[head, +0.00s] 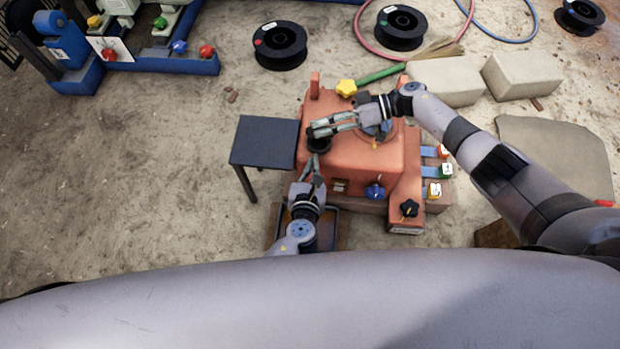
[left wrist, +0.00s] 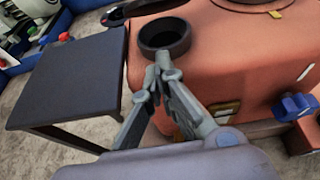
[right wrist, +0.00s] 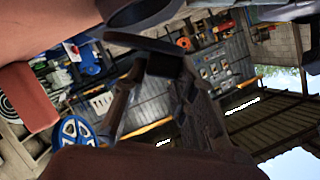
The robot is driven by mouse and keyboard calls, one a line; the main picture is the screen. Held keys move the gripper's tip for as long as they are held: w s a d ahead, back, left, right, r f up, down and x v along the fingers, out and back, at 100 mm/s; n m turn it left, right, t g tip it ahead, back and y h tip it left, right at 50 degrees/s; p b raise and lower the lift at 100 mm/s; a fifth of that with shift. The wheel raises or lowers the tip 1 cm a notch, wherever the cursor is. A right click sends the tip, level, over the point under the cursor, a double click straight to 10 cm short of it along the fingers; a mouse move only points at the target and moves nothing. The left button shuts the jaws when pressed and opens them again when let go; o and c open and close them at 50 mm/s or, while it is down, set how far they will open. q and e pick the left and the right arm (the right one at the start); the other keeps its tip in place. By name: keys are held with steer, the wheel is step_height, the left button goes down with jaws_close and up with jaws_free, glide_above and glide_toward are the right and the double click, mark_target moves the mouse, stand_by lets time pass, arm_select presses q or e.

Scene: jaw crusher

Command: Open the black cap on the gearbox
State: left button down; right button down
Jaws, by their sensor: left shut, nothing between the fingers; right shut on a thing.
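The orange gearbox (head: 355,155) has a round black neck (left wrist: 165,36) on its left end, with a dark hollow inside. A flat black cap (right wrist: 150,43) shows edge-on between the fingertips of my right gripper (right wrist: 165,68), which is shut on it. In the head view my right gripper (head: 314,130) reaches in from the right over the neck. My left gripper (left wrist: 162,62) is shut and empty, its tips close to the neck's near rim; contact is unclear.
A dark side table (head: 265,142) stands left of the gearbox. A blue knob (head: 375,191), a black knob (head: 409,208) and a yellow knob (head: 346,87) sit on or beside the housing. Pale blocks (head: 445,80) lie behind right.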

arm_select(q)
steer(key=shift+w+d+r, duration=0.1)
steer(key=shift+w+r, duration=0.35)
steer(key=shift+r, duration=0.35)
steer(key=shift+w+d+r, duration=0.1)
steer(key=shift+w+r, duration=0.35)
steer(key=shift+r, duration=0.35)
arm_select(e)
steer(key=shift+w+d+r, duration=0.1)
steer(key=shift+w+r, duration=0.05)
steer(key=shift+w, duration=0.15)
arm_select(q)
steer(key=shift+w+d+r, duration=0.1)
steer(key=shift+w+r, duration=0.3)
steer(key=shift+r, duration=0.35)
arm_select(e)
steer(key=c, duration=1.8)
jaws_free()
steer(key=o, duration=0.5)
steer(key=shift+s+f, duration=0.2)
steer(key=shift+s, duration=0.05)
